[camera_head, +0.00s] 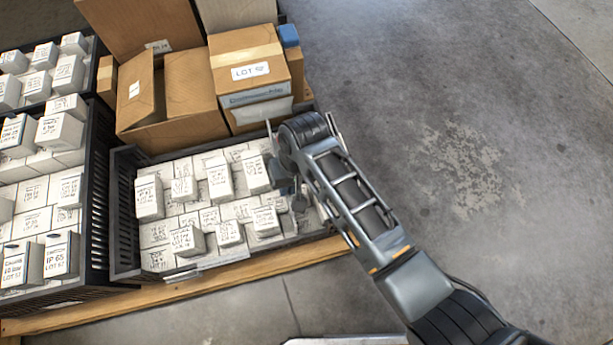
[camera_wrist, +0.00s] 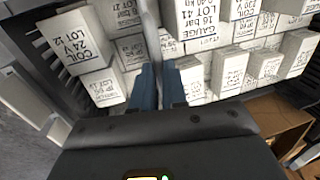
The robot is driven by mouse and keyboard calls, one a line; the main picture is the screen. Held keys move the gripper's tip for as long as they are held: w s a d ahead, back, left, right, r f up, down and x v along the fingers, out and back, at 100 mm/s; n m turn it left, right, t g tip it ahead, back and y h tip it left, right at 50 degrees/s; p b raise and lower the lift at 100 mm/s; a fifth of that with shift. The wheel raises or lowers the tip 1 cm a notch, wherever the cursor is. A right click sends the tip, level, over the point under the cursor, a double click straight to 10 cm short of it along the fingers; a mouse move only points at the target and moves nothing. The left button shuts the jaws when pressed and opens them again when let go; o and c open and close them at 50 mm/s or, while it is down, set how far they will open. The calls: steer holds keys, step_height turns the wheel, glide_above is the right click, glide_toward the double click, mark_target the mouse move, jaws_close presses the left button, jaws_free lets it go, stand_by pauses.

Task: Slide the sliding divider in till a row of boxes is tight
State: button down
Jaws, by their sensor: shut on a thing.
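A black slatted crate (camera_head: 122,205) holds rows of small white printed boxes (camera_head: 220,184), some standing higher than others. My gripper (camera_head: 290,193) reaches down into the crate's right end. In the wrist view my gripper's two blue fingers (camera_wrist: 158,82) are shut on the sliding divider (camera_wrist: 151,30), a thin grey plate seen edge-on. White boxes stand on both sides of it, a COIL box (camera_wrist: 72,42) to the left and a GAUGE box (camera_wrist: 198,22) to the right. In the head view my arm hides the divider. The divider's lower part, and whether it touches the boxes, cannot be made out.
Cardboard cartons (camera_head: 248,70), one open, stand directly behind the crate. More crates of white boxes (camera_head: 40,215) stand at the left. A wooden pallet edge (camera_head: 270,265) runs along the front. Bare concrete floor (camera_head: 480,130) lies open at the right.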

steer(key=s+a, duration=0.2)
steer(key=a, duration=0.7)
steer(key=s+a+b, duration=0.1)
steer(key=s+a, duration=0.2)
steer(key=a, duration=0.6)
steer(key=shift+s+a, duration=0.15)
steer(key=shift+a, duration=0.05)
steer(key=c, duration=1.2)
jaws_free()
steer(key=shift+o, duration=0.2)
steer(key=shift+r, duration=0.1)
step_height(320, 180, up, 8)
steer(key=d+p, duration=0.1)
steer(key=p, duration=0.2)
steer(key=shift+w+d+f+p, duration=0.25)
steer(key=shift+p, duration=0.15)
